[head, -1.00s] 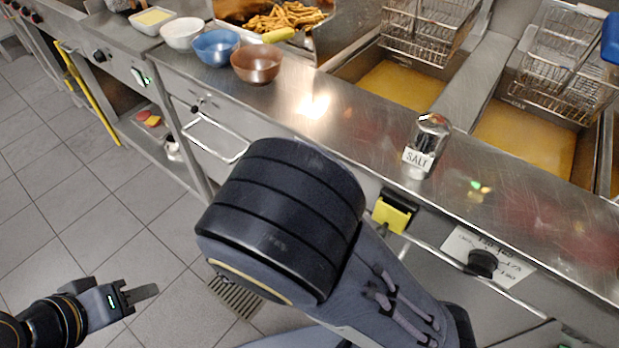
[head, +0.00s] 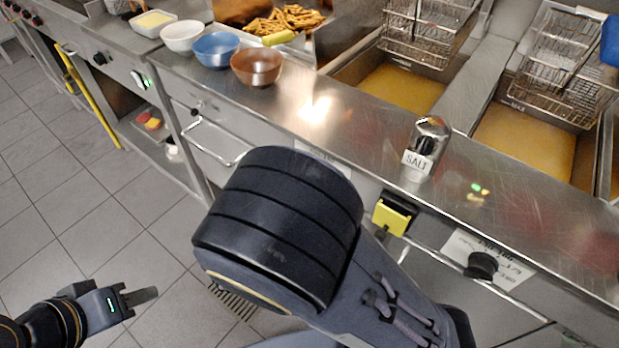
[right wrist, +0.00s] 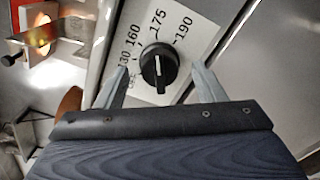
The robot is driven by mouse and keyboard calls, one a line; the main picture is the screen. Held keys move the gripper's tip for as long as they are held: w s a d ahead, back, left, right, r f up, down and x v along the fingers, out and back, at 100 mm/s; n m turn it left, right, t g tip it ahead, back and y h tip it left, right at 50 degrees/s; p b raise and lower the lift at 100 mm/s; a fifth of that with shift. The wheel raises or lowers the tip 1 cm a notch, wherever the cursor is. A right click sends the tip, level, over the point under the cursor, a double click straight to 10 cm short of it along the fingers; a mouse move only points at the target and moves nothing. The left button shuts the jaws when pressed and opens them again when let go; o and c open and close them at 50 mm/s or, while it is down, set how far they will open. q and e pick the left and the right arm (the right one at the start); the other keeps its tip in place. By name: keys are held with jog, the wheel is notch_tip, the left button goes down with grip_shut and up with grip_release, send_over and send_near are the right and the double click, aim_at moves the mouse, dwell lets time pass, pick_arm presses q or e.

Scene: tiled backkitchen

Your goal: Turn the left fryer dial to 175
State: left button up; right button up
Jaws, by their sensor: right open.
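In the right wrist view a black round dial (right wrist: 158,68) sits on a white card (right wrist: 185,20) marked 130, 160, 175 and 190. Its white mark appears to point up, roughly toward 175; I cannot tell exactly. My right gripper (right wrist: 159,70) is open, one finger on each side of the dial; I cannot tell whether they touch it. In the head view my dark right arm hides this dial and gripper; a sliver of white card shows above it. Another dial (head: 481,265) with a card is farther right. My left gripper (head: 140,298) hangs over the floor, away from the counter.
A salt shaker (head: 426,147) stands on the steel counter (head: 345,120). A yellow box (head: 393,214) and a rail are on the front panel. Bowls, including a brown one (head: 257,66), stand at left. Fryer baskets (head: 430,30) hang above the oil. The floor at left is clear.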

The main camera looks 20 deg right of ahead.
jog(key=v, duration=0.7)
dwell(0.4)
